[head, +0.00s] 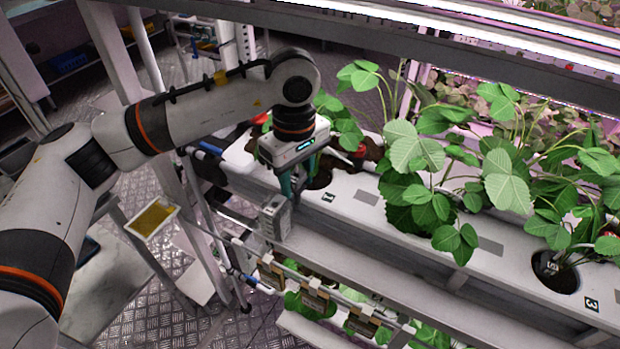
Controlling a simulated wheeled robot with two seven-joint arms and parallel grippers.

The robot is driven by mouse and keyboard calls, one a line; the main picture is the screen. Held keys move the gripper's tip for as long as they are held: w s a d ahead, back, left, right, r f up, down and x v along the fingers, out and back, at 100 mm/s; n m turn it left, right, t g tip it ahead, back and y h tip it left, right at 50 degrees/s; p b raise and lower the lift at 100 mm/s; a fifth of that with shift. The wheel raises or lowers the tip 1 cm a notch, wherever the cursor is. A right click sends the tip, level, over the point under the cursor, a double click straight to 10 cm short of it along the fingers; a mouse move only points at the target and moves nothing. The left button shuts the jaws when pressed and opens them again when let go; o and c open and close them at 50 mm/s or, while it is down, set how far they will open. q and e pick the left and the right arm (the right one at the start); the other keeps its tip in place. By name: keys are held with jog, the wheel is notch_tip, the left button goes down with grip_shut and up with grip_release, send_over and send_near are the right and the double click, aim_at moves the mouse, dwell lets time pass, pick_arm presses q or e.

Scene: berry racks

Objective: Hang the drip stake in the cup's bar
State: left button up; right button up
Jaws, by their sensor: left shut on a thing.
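My left gripper (292,182) points down at the white planting trough (350,196), with its teal fingers at the near left edge of a dark round cup opening (320,177). It is shut on a thin thing, which I take to be the drip stake; the fingers hide most of it. I cannot make out the cup's bar or whether the stake touches it. My right gripper is not in view.
Strawberry plants (415,160) with broad leaves rise from the trough to the right. Another cup (555,270) sits further right. A grey box (275,217) is at the trough's front, above a lower rail with small brown tags (315,298). A light bar runs above.

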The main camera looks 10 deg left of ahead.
pick_arm(q)
jog(key=w+a+f+b, duration=0.2)
jog(key=a+f+b, duration=0.1)
jog(key=a+f, duration=0.1)
jog(key=shift+w+a, duration=0.4)
jog(key=shift+a, duration=0.4)
jog(key=shift+f, duration=0.1)
jog(key=shift+b, duration=0.35)
dwell(0.4)
dwell(0.5)
jog(key=shift+f+b, duration=0.55)
jog(key=shift+b, duration=0.4)
dwell(0.8)
jog(key=shift+f, duration=0.25)
jog(key=shift+f+b, duration=1.65)
jog(key=shift+b, duration=0.05)
